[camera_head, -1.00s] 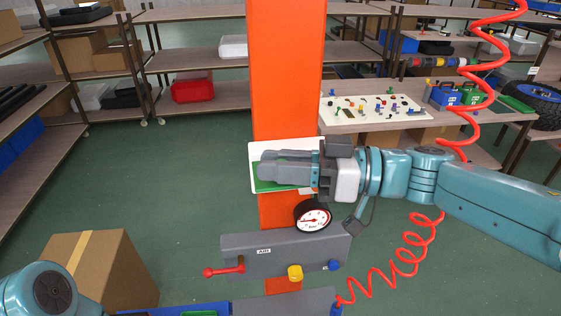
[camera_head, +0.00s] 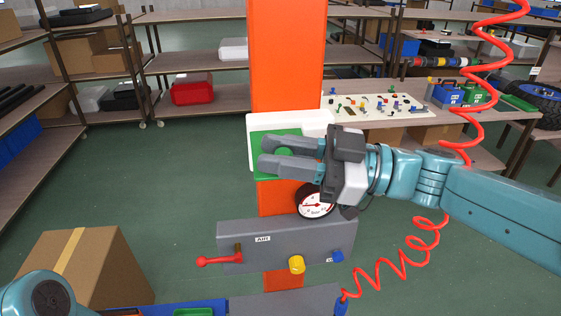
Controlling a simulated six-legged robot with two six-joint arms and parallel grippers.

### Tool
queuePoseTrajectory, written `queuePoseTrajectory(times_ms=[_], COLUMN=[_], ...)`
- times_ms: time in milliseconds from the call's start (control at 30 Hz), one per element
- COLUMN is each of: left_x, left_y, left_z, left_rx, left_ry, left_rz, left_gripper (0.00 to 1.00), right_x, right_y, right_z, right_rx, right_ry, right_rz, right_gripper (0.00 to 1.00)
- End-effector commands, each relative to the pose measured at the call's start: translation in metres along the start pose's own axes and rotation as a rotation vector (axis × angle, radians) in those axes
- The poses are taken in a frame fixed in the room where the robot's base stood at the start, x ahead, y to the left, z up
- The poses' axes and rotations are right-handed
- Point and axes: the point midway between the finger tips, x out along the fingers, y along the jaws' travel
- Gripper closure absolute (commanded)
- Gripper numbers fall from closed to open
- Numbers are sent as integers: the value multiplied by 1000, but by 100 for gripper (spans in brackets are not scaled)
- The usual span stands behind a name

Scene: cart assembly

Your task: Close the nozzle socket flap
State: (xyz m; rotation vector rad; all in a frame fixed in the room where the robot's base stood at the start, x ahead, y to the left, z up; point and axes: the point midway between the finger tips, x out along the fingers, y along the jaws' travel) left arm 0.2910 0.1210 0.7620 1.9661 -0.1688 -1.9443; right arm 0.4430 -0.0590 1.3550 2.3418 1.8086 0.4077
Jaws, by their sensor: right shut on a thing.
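A white plate (camera_head: 252,141) with a green face (camera_head: 258,135) is on the orange column (camera_head: 287,60). I cannot tell whether a flap there is open or shut. My right gripper (camera_head: 267,152) reaches in from the right, its fingers pointing left across the green face, one above the other. A small round green part (camera_head: 284,151) shows between the fingers, and the gripper is shut on it. The gripper body hides the plate's right part. My left gripper is out of view; only part of my left arm shows at the bottom left.
Below are a round gauge (camera_head: 315,203) and a grey box marked AIR (camera_head: 285,246) with a red lever (camera_head: 215,261) and a yellow knob (camera_head: 296,265). A coiled red hose (camera_head: 405,255) hangs at right. A cardboard box (camera_head: 85,265) stands on the floor at left.

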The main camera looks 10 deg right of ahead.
Motion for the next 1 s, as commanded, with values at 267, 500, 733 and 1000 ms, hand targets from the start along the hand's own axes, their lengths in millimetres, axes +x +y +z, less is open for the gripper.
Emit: queuePoseTrajectory(times_ms=[267,500,733,1000], left_x=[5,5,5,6], left_y=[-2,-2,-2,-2], left_z=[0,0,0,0], left_rx=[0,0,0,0], left_ry=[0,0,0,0], left_rz=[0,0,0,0], left_gripper=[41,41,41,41], right_x=[-2,-2,-2,-2], right_y=[-3,-4,-5,-5], right_z=[8,13,14,14], right_rx=[-22,-17,-13,-13], right_ry=[6,2,-1,0], right_rz=[-1,-3,-5,-4], right_gripper=[100,100,100,52])
